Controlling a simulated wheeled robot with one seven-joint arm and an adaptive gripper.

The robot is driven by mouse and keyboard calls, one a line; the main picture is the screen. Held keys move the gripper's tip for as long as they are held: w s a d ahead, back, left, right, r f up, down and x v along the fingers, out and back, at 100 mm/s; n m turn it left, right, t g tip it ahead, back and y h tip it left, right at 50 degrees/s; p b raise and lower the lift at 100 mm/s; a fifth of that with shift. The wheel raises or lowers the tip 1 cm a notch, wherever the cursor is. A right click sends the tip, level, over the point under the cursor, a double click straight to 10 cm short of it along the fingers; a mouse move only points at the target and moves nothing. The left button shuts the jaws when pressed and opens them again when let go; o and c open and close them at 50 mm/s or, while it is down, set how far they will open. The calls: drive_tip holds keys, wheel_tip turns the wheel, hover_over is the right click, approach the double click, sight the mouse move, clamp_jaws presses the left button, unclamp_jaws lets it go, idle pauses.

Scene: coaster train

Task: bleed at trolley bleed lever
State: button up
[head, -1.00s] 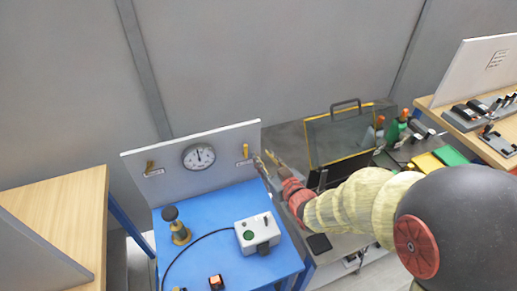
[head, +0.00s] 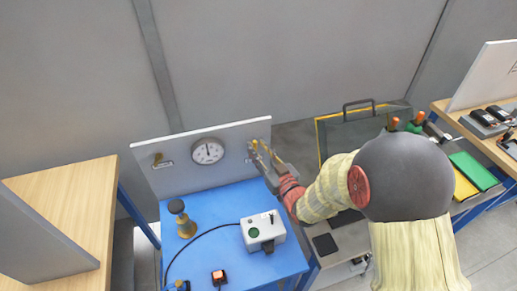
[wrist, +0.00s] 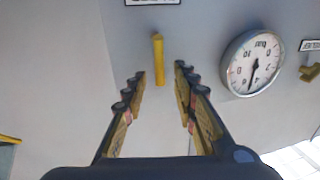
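The yellow bleed lever (wrist: 158,58) stands on the grey panel in the wrist view, upright in that picture, with a small label plate (wrist: 152,2) near the top edge. My gripper (wrist: 160,80) is open, its two fingers apart, with the lever in line with the gap between the fingertips. I cannot tell if the tips reach past the lever's end; no finger appears to touch it. In the head view my gripper (head: 262,152) is at the right end of the panel (head: 225,140) and partly covers the lever.
A round gauge (head: 208,151) and a brass-coloured lever (head: 157,158) are on the same panel. A dark case (head: 362,128) stands behind my arm.

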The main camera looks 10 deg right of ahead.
drive_tip(key=shift+w, duration=0.25)
drive_tip(key=shift+c, duration=0.5)
clamp_jaws()
